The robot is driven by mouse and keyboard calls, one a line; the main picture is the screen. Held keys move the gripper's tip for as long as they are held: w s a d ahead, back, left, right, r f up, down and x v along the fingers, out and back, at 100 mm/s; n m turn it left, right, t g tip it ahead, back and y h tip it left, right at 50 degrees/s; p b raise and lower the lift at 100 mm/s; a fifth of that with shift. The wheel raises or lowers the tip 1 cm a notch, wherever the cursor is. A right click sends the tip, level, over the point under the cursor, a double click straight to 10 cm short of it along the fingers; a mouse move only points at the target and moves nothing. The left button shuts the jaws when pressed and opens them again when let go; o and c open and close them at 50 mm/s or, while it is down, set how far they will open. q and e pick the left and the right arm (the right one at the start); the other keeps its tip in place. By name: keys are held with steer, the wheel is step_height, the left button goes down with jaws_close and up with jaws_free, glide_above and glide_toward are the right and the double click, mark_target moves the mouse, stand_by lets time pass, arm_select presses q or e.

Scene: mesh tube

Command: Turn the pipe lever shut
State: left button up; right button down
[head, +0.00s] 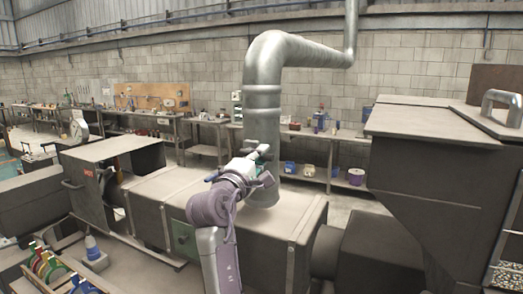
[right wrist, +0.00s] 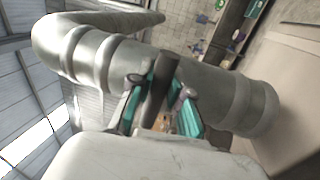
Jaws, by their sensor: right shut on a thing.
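A large grey metal pipe (head: 264,95) rises from the top of a box-shaped duct and bends to the right. My right gripper (head: 262,162) reaches up to the pipe's lower part. In the right wrist view the pipe (right wrist: 205,85) runs diagonally behind the fingers. A dark bar, the pipe lever (right wrist: 157,92), lies between the teal-padded fingers of my right gripper (right wrist: 163,98), which is shut on it. In the head view the gripper largely hides the lever. My left gripper is not in view.
The duct box (head: 285,222) stands under the pipe. A dark hopper (head: 430,165) stands at the right. Tools with coloured handles (head: 50,265) are at the lower left. A workbench (head: 310,133) with small items runs along the back wall.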

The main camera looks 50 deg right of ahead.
steer(key=shift+r+n, duration=0.3)
steer(key=shift+n, duration=0.1)
steer(key=shift+p, duration=0.3)
steer(key=c, duration=1.1)
jaws_free()
steer(key=shift+f, duration=0.15)
steer(key=v, duration=1.2)
